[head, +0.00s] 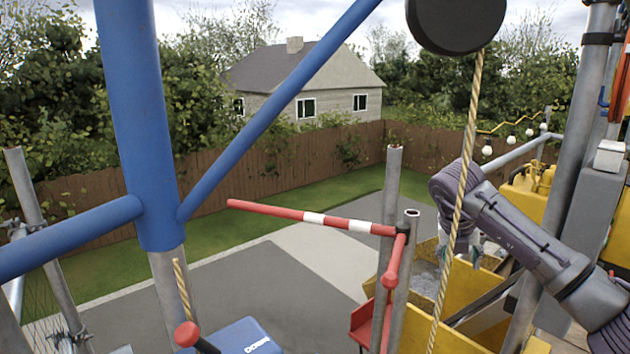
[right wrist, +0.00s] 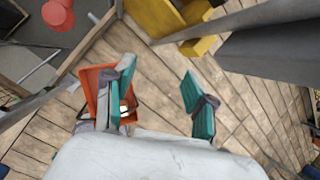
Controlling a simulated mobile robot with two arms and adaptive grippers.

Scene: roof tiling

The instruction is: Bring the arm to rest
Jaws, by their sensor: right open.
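My right arm comes in from the right in the head view, bent over so that its gripper (head: 461,253) hangs low behind the rope. My left gripper is not in view.
A rope (head: 463,170) hangs from a black wheel (head: 455,22). A red-and-white barrier (head: 312,218), grey posts and a yellow container (head: 468,285) stand near the arm. An orange-red box (right wrist: 97,80) lies below the left finger. A blue frame (head: 140,120) stands left.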

